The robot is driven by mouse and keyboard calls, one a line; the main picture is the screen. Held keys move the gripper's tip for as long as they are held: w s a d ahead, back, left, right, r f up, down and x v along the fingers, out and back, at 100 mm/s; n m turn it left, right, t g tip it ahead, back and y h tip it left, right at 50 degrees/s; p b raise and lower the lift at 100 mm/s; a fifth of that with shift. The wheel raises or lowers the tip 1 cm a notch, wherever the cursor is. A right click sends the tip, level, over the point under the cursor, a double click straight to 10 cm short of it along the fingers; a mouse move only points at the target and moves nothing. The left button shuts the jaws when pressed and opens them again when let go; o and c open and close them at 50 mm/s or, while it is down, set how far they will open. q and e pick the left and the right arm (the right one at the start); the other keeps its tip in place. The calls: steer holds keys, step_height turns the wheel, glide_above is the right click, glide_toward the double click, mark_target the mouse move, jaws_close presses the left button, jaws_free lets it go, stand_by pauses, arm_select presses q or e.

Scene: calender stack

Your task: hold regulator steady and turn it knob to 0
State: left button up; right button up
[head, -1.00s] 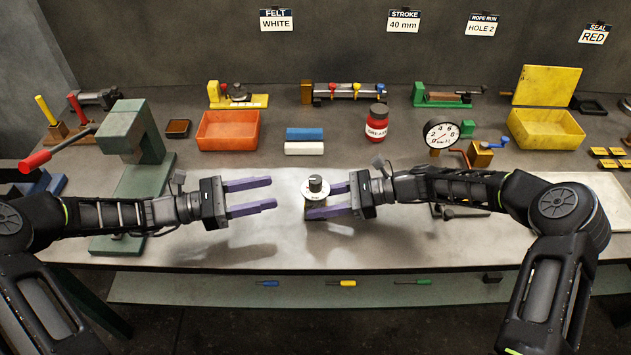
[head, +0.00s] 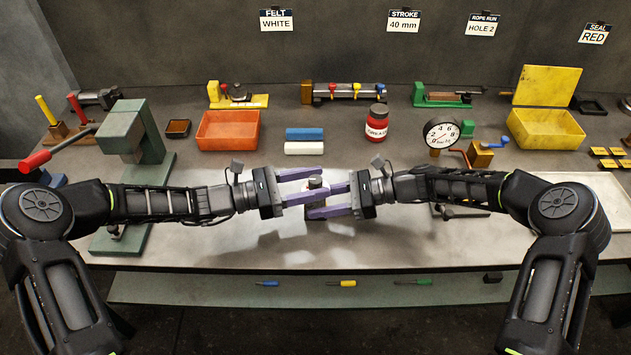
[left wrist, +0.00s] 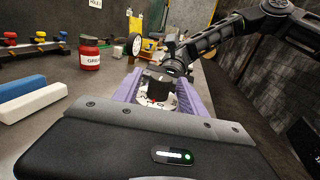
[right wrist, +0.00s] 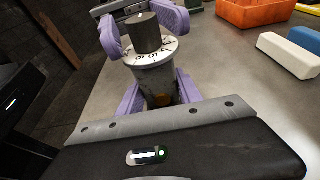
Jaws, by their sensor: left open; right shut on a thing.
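The regulator stands upright on the bench, a grey cylinder (right wrist: 157,78) with a white numbered dial (right wrist: 172,51) and a dark knob (right wrist: 147,34) on top. The knob also shows in the head view (head: 315,182) and the left wrist view (left wrist: 159,86). My right gripper (head: 318,205) is shut on the regulator's body, below the dial. My left gripper (head: 322,184) is open, with one finger on each side of the knob at its height. The fingers hide part of the dial, and I cannot tell which number the knob points to.
A green press (head: 140,165) stands at left. Behind are an orange bin (head: 228,131), blue and white blocks (head: 304,148), a red grease jar (head: 377,122) and a round gauge (head: 440,133). The bench's front strip is clear.

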arm_select(q)
steer(key=shift+d, duration=0.25)
steer(key=shift+c, duration=0.6)
jaws_close()
